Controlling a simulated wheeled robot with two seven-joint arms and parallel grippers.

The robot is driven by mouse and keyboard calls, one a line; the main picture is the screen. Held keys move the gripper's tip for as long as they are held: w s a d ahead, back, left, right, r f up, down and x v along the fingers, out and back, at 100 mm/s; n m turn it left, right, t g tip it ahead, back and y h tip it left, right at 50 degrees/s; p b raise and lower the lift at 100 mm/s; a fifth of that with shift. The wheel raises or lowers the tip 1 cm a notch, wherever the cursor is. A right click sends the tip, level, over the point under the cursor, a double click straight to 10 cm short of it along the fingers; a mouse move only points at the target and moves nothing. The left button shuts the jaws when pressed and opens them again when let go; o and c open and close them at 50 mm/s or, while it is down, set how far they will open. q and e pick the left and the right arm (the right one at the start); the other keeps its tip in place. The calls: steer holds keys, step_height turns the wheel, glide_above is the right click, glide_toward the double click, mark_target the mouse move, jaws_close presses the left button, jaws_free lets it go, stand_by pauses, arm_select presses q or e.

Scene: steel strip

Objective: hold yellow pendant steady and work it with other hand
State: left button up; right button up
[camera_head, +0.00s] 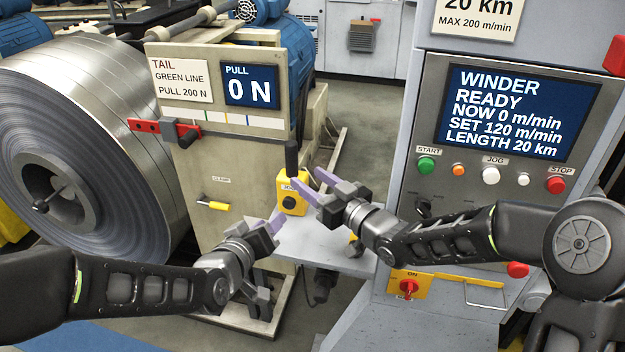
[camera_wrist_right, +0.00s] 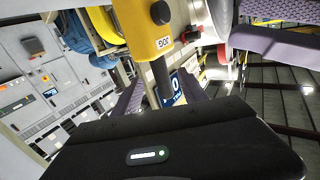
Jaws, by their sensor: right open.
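The yellow pendant (camera_head: 291,196) stands upright at the grey shelf by the beige stand, its black stem (camera_head: 291,157) rising from the top. In the right wrist view the pendant (camera_wrist_right: 150,28) appears upside down, with a black button and a label. My right gripper (camera_head: 317,184) is open, just right of the pendant near its upper part. In the right wrist view its purple fingers lie on either side of the stem (camera_wrist_right: 161,82), apart from it. My left gripper (camera_head: 277,218) has a purple finger just below left of the pendant; its grip is unclear.
A large steel coil (camera_head: 120,120) stands at the left. The beige stand has a PULL display (camera_head: 250,87) reading 0 N. At the right is the winder panel (camera_head: 510,112), reading READY and 0 m/min, with a green START button (camera_head: 426,165) and red STOP button (camera_head: 556,184).

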mark_target(296, 169)
steer(key=shift+w+r+n, duration=0.1)
steer(key=shift+n, duration=0.2)
steer(key=shift+w, duration=0.1)
steer(key=shift+x, duration=3.8)
steer(key=shift+r, duration=0.1)
steer(key=shift+c, duration=0.3)
jaws_close()
